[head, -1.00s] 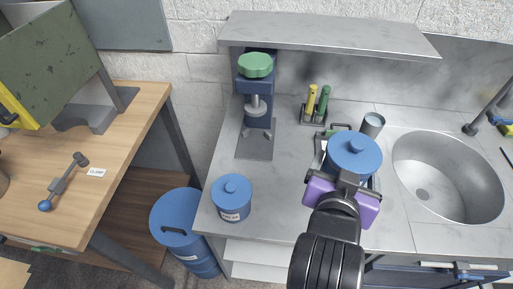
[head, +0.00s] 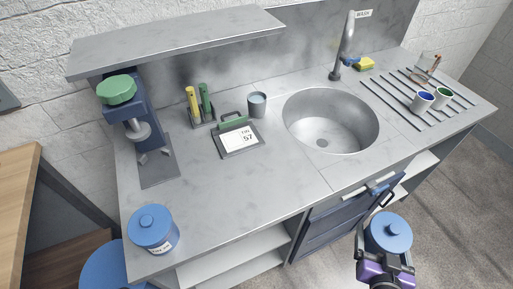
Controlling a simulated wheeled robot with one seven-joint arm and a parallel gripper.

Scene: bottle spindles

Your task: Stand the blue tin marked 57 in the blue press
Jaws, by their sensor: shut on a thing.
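My gripper (head: 386,262) is shut on a blue lidded tin (head: 388,233) at the lower right, held out in front of the counter, over the floor by the cabinet door. No number shows on this tin. A second blue lidded tin (head: 152,229) stands upright at the counter's front left corner; its white label is too small to read surely. The blue press (head: 139,108), with a green knob on top, stands at the counter's back left, far left of my gripper. Its grey base plate (head: 158,173) holds no tin.
A sink (head: 331,121) and drainer with cups lie right. A shelf (head: 180,42) overhangs the press. A blue drum (head: 103,272) stands lower left.

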